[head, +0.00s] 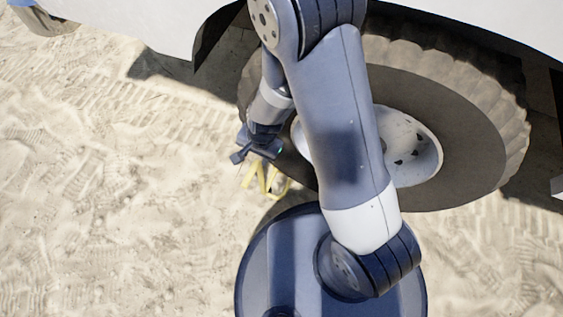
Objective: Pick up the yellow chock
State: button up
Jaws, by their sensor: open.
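The yellow chock (262,181) lies on the sandy ground beside the big tyre, just left of its lower edge. Only part of it shows, as thin yellow bars; my gripper hides its upper part. My gripper (243,157) is dark and small in this view, directly above the chock in the picture. Its jaws are open and nothing shows between them. I cannot tell how much height lies between the gripper and the chock.
A large tyre (478,135) with a pale hub (417,150) stands right behind my arm. The white vehicle body (150,22) overhangs along the top. Open sand (110,200) with tread marks lies clear to the left.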

aim_at(254, 165)
jog(key=f, duration=0.1)
jog(key=f+b, duration=0.1)
jog(key=f, duration=0.1)
jog(key=shift+w+a+f, duration=0.1)
jog(key=shift+a+f, duration=0.05)
jog(key=shift+a, duration=0.1)
jog(key=f+b, duration=0.2)
jog(key=f, duration=0.1)
jog(key=f+b, duration=0.1)
jog(key=f, duration=0.1)
jog(key=shift+s+a+b, duration=0.2)
jog(key=shift+a+b, duration=0.2)
jog(key=shift+r, duration=0.1)
jog(key=shift+c, duration=0.3)
grip_shut()
jog(key=shift+w, duration=0.1)
